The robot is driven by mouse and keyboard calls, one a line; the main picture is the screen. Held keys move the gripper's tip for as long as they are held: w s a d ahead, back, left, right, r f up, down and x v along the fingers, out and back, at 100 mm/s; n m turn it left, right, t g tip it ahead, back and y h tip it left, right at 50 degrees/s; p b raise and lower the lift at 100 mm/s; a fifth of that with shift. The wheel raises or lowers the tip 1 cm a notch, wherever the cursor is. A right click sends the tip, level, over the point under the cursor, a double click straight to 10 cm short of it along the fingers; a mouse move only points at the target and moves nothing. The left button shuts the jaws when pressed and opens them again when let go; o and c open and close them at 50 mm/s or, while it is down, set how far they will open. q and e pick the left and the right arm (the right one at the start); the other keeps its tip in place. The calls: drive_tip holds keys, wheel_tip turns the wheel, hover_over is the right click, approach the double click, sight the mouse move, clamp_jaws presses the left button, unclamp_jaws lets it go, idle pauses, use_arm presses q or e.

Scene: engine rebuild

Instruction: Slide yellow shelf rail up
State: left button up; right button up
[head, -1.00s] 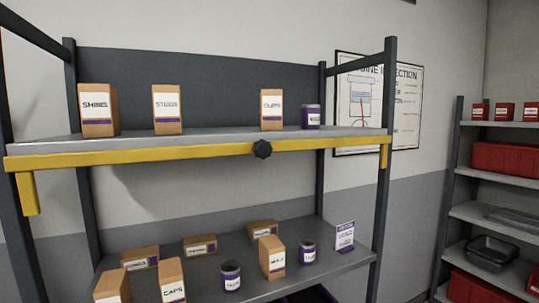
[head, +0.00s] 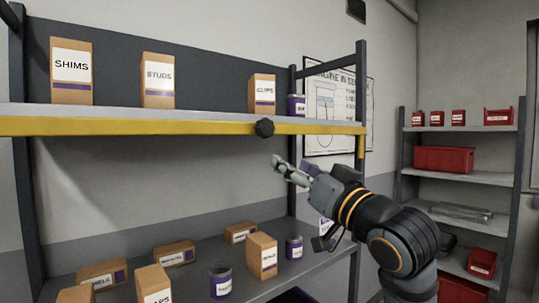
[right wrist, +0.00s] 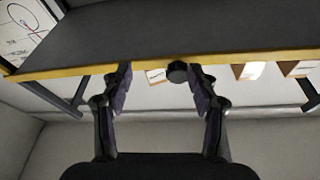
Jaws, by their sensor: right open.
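The yellow shelf rail (head: 200,128) runs along the front edge of the upper shelf, with a black knob (head: 264,128) on its front. In the right wrist view the rail (right wrist: 240,57) crosses the upper part, and the knob (right wrist: 177,72) lies between the fingers, close to the right-hand one. My right gripper (head: 281,166) is open and empty, below the rail and knob in the head view. Its two fingers (right wrist: 160,80) stand apart in the right wrist view. I cannot tell whether they touch anything. My left gripper is not in view.
Boxes marked SHIMS (head: 71,70), STUDS (head: 158,80) and CLIPS (head: 262,92) and a purple tin (head: 296,105) stand on the upper shelf. More boxes and tins stand on the lower shelf (head: 190,262). A rack with red bins (head: 443,159) is at the right.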

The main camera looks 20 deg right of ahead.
sight(268, 128)
drive_tip(key=s+a+r+y, duration=0.1)
drive_tip(key=s+a+r, duration=0.1)
drive_tip(key=s+r, duration=0.2)
drive_tip(key=shift+n+t, duration=0.3)
drive_tip(key=shift+t, duration=0.1)
drive_tip(key=p+x, duration=0.1)
drive_tip(key=x, duration=0.2)
drive_tip(key=p+x, duration=0.2)
drive_tip(key=x, duration=0.1)
drive_tip(key=p+x, duration=0.1)
drive_tip(key=x, duration=0.3)
drive_tip(key=shift+w+d+f, duration=0.15)
drive_tip(key=shift+d, duration=0.15)
drive_tip(key=shift+w+p, duration=0.35)
drive_tip(key=shift+w, duration=0.15)
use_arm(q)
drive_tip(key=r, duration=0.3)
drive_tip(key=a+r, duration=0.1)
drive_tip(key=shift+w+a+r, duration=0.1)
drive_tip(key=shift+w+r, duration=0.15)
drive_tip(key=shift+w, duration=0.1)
use_arm(e)
drive_tip(key=shift+c, duration=0.4)
clamp_jaws()
